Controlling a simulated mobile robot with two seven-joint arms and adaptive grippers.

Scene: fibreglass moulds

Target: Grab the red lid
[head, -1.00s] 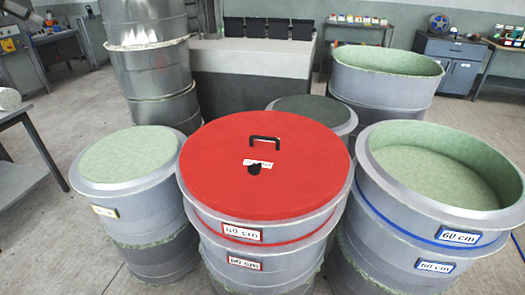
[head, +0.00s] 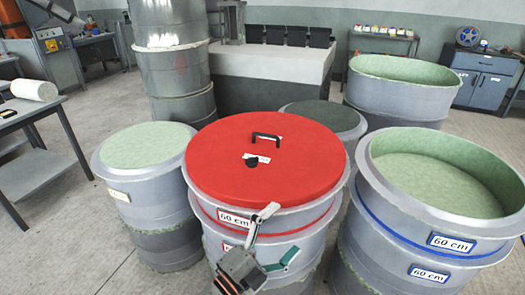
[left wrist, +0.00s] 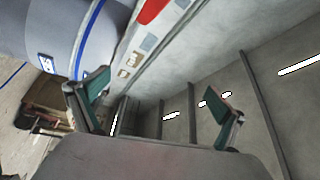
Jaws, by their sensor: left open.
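The red lid (head: 225,165) lies flat on top of the middle grey mould, which carries 60 cm labels. It has a black handle (head: 266,137) standing up near its far side and a small black knob beside a white label at its centre. My left gripper (head: 277,236) is in front of the mould at the lower middle of the head view, below the lid's near edge and apart from the handle. Its fingers are spread and empty, and they also show in the left wrist view (left wrist: 155,104). My right gripper is not in view.
A mould with a pale green top (head: 150,146) stands at the left. An open green-lined mould (head: 370,160) with a blue band stands close at the right. Tall metal drums (head: 180,62) stand behind. A grey table (head: 45,112) is at the far left.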

